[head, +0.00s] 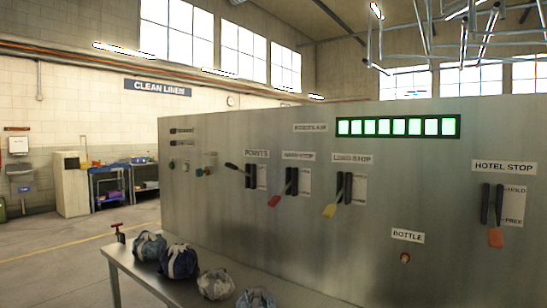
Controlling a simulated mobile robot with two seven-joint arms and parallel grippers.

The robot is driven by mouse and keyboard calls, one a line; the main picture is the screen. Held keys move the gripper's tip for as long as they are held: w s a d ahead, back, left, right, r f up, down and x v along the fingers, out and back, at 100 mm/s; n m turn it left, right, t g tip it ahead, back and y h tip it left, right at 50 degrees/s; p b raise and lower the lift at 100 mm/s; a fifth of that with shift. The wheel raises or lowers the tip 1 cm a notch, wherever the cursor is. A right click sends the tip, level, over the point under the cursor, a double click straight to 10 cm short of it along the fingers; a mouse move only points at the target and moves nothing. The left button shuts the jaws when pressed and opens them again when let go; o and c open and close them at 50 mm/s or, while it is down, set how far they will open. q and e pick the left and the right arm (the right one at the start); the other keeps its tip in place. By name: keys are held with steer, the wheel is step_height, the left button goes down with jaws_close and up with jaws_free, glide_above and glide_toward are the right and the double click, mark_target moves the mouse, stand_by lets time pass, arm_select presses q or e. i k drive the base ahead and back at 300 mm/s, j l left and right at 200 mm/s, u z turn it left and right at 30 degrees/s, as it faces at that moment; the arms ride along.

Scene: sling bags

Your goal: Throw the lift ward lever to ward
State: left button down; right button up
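A metal control panel (300,250) fills the right half of the head view. Along it are a black-handled lever (232,166) under a POINTS label, a red-handled lever (274,201), a yellow-handled lever (330,210) and an orange-handled lever (495,238) under HOTEL STOP. The orange handle hangs low, beside the FREE mark; the red and yellow ones also point down, while the black one points left. The labels over the red and yellow levers are too small to read surely. I see no label that clearly reads lift ward. Neither of my grippers is in view.
A metal table (128,268) with several tied cloth bundles (180,261) and a small red-topped item (117,230) stands before the panel. A row of green lamps (398,126) is lit. Open floor (50,265) lies left. Metal rails (465,30) hang overhead.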

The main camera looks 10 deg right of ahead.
mark_target(229, 165)
steer(key=i+j+z, duration=0.1)
steer(key=z, duration=0.25)
steer(key=i+j+z, duration=0.2)
steer(key=z, duration=0.15)
steer(key=i+j+z, duration=0.5)
steer(key=j+z, duration=0.2)
